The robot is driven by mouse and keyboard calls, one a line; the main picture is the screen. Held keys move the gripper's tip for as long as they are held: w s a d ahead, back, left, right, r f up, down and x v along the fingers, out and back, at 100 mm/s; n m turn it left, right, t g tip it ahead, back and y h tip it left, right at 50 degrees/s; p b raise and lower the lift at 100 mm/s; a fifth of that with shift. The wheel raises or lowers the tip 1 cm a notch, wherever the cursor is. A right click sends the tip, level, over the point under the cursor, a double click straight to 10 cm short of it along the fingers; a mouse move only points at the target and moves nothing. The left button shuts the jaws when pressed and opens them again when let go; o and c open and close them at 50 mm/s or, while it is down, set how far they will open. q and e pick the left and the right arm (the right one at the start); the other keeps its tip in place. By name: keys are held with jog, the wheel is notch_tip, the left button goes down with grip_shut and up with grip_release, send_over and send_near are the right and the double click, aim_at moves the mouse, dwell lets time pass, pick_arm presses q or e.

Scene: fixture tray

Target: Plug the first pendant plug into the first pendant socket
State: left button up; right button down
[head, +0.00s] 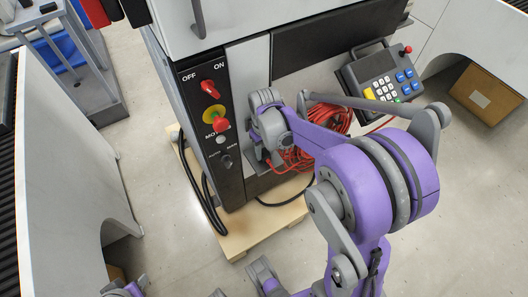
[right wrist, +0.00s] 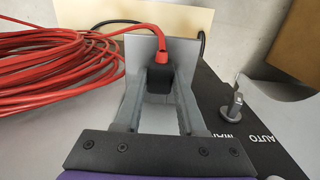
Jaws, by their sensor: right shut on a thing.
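My right gripper (head: 266,150) is at the front of the black cabinet, beside its control panel. In the right wrist view its two grey fingers (right wrist: 160,82) are shut on a black plug (right wrist: 157,73). A red cable with a red boot (right wrist: 149,57) leaves the far end of the plug. A grey plate (right wrist: 137,46) lies just beyond the plug. I cannot make out the first pendant socket; the gripper and plug may hide it. Purple and grey parts of my body show at the bottom edge of the head view; I cannot tell whether one is my left gripper.
The control panel (head: 203,127) carries a red knob, a red-and-yellow stop button and a key switch (right wrist: 233,106). Coiled red cable (head: 322,124) hangs beside the gripper. A keypad pendant (head: 383,82) is at the right. A wooden pallet (head: 232,240) lies under the cabinet.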

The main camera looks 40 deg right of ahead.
jog(key=shift+r, duration=0.15)
notch_tip(320, 180, up, 18)
jog(key=p, duration=0.3)
dwell(0.4)
jog(key=s+f+p, duration=0.1)
jog(key=s+f, duration=0.4)
jog(key=f, duration=0.2)
jog(key=shift+a, duration=0.4)
jog(key=shift+w, duration=0.15)
send_over(263, 151)
jog(key=shift+a, duration=0.1)
dwell(2.3)
